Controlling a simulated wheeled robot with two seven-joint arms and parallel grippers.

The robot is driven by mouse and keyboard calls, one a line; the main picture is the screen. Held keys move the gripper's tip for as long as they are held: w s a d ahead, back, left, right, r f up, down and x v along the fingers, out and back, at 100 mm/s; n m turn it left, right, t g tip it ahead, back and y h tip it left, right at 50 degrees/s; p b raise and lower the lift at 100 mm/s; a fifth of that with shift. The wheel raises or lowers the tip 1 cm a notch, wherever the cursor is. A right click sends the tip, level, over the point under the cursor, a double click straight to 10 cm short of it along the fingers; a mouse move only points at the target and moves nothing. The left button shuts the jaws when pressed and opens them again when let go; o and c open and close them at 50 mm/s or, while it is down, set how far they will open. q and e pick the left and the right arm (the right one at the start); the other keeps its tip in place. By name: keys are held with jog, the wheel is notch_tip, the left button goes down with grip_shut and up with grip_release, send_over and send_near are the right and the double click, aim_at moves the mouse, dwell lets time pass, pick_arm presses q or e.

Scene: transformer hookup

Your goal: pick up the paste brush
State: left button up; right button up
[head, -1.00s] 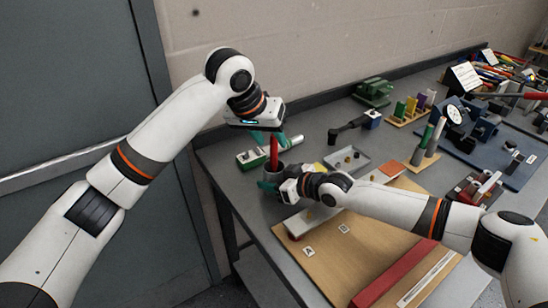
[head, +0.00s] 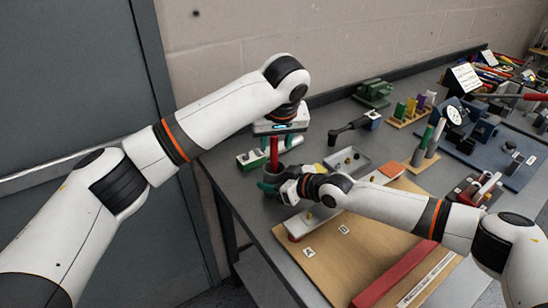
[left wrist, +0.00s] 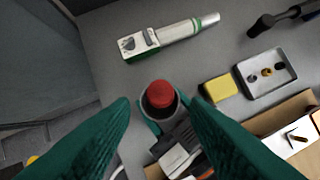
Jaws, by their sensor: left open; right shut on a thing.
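The paste brush shows as a red upright handle (head: 274,150) standing in a small grey pot (head: 272,171) near the bench's left end. In the left wrist view the brush (left wrist: 160,95) is seen end-on, as a round red top inside the pot's rim; its bristles are hidden. My left gripper (head: 275,142) is open above and around the handle's upper part, pointing down. In the left wrist view its green fingers (left wrist: 162,106) lie either side of the brush, with visible gaps. My right gripper (head: 271,183) is shut on the pot, low at its side.
A green and white tool (left wrist: 168,40) lies just behind the pot. A yellow block (left wrist: 221,88) and a grey tray with small parts (head: 350,160) are to the right. A wooden board (head: 340,262) with a red bar (head: 394,273) lies in front. Bare bench shows around the pot.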

aim_at(275, 146)
pick_arm(q)
jog(key=x, duration=0.5)
jog(key=shift+f, duration=0.1)
jog(key=shift+c, duration=0.5)
grip_shut()
